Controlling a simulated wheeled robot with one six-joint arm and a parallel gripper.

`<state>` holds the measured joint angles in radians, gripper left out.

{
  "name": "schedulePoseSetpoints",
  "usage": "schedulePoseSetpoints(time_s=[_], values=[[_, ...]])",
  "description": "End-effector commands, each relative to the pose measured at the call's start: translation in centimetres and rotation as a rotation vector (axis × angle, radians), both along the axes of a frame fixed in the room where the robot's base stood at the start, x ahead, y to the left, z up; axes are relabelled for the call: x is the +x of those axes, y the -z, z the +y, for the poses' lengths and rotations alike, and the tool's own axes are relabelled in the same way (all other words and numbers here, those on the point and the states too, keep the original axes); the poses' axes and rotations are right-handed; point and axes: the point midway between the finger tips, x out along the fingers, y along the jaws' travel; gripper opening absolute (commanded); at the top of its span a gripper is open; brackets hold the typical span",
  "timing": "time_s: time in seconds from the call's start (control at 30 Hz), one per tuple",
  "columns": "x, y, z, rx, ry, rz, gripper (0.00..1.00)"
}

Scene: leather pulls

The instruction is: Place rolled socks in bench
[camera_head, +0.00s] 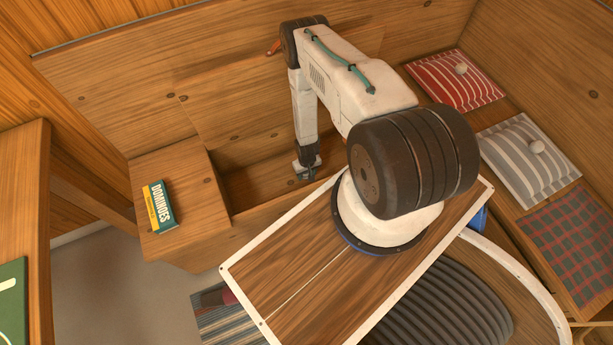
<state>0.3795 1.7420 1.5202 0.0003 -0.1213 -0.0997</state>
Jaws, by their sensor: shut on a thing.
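My gripper (307,171) points down over the open bench compartment (252,188). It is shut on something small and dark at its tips. The view is too small to tell whether this is the rolled socks, and I see no rolled socks clearly elsewhere. The bench's wooden front wall and the box inside show around the gripper. A raised wooden panel (225,85) stands behind the opening, with a small orange-red tab (273,47) at its upper part. My arm hides the right part of the compartment.
A dominoes box (159,207) lies on the closed bench top (185,178) at left. Red striped (455,80), grey striped (525,158) and plaid (573,240) cushions lie at right. A dark red thing (228,296) shows on the striped rug (225,323), partly hidden.

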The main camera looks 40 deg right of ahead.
Motion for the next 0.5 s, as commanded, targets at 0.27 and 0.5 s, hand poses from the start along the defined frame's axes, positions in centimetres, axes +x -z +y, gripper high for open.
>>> schedulePoseSetpoints(time_s=[0.27, 0.5], values=[[0.0, 2.9, 0.0, 0.0, 0.0, 0.0, 0.26], [0.0, 2.9, 0.0, 0.0, 0.0, 0.0, 0.26]])
